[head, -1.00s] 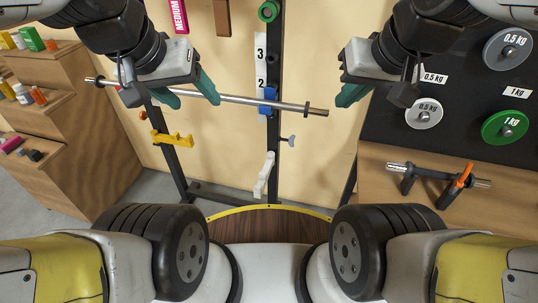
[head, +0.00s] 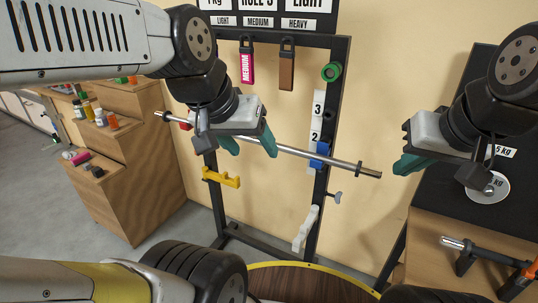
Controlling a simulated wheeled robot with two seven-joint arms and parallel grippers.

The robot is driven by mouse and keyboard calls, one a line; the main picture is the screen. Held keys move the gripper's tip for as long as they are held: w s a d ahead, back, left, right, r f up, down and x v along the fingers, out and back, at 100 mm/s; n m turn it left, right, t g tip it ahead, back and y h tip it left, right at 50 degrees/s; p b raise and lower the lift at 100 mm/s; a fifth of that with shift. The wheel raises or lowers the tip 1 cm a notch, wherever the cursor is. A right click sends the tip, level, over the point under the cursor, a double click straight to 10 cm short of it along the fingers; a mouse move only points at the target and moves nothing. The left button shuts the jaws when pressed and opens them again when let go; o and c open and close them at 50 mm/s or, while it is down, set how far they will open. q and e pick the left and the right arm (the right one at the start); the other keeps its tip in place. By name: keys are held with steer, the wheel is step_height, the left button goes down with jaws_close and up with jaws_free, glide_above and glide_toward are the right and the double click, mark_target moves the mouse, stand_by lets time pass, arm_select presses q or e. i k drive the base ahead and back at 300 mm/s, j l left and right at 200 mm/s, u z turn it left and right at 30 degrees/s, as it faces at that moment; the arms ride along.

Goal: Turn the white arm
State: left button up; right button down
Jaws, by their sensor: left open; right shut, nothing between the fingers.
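The white arm (head: 306,230) is a short pale bracket low on the right upright of the rack, slanting down to the left. A yellow arm (head: 221,178) sits on the left upright. My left gripper (head: 249,143) is open, its teal fingers pointing down in front of the metal bar, above and left of the white arm. I cannot tell whether it touches the bar. My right gripper (head: 408,164) is shut and empty, right of the bar's end and above and right of the white arm. Neither gripper is at the white arm.
The metal bar (head: 340,166) crosses the rack above the white arm, by a blue hook (head: 319,155). A grey knob (head: 335,196) sticks out above the white arm. Wooden shelves (head: 140,185) stand left. A bench with a short bar (head: 453,243) stands right. A round wooden platform (head: 310,285) lies in front.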

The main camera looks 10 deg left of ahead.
mark_target(298, 242)
steer(key=i+j+z, duration=0.1)
steer(key=j, duration=0.45)
steer(key=i+j+z, duration=0.15)
steer(key=j, duration=0.45)
steer(key=i+j+z, duration=0.1)
steer(key=j, duration=0.45)
steer(key=i+j+z, duration=0.15)
steer(key=j, duration=0.45)
steer(key=l+u, duration=0.15)
steer(key=l, duration=0.6)
steer(key=l+u, duration=0.2)
steer(key=l, duration=0.55)
steer(key=k+l+u, duration=0.15)
steer(key=l, duration=0.55)
steer(key=k, duration=0.5)
steer(key=j, duration=0.35)
steer(key=i+j, duration=0.1)
steer(key=j, duration=0.25)
